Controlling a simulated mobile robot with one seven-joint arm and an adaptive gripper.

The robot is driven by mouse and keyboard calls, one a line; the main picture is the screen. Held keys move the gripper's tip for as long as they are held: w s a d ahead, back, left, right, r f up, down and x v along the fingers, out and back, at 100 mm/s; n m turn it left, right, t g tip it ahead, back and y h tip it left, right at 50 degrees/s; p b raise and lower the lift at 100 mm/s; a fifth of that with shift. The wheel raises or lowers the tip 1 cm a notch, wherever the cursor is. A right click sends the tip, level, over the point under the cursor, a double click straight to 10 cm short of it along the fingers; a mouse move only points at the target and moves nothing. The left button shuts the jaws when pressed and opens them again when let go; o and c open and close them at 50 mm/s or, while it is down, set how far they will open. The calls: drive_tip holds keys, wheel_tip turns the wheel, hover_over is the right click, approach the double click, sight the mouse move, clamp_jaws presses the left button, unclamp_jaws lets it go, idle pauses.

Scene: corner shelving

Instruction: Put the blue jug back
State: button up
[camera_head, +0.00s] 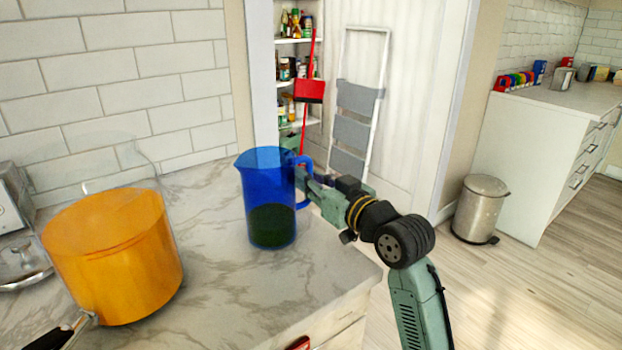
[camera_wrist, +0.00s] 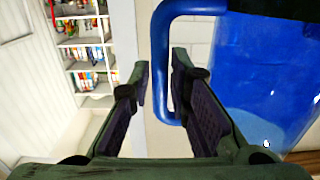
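The blue jug (camera_head: 269,190) is see-through, with a dark green lower part, and stands upright on the marble counter (camera_head: 215,290). Its handle is on the right side, toward my gripper. My gripper (camera_head: 305,172) reaches in from the right at handle height. In the wrist view, the jug (camera_wrist: 262,75) fills the right side. Its handle (camera_wrist: 161,60) runs down between the two fingers of my gripper (camera_wrist: 160,88). The fingers are apart, with a narrow gap beside the handle. Whether the right finger touches it cannot be told.
A large orange pot (camera_head: 115,255) stands left of the jug on the counter. A glass-lidded item (camera_head: 20,262) is at the far left. Pantry shelves (camera_head: 298,125), a red dustpan (camera_head: 310,90), a stepladder (camera_head: 355,110) and a metal bin (camera_head: 480,208) are beyond. Counter right of the jug is clear.

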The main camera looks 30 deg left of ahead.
drive_tip(key=shift+o, duration=1.2)
drive_tip(key=shift+r, duration=0.25)
drive_tip(key=b+v, duration=0.3)
drive_tip(key=v, duration=0.9)
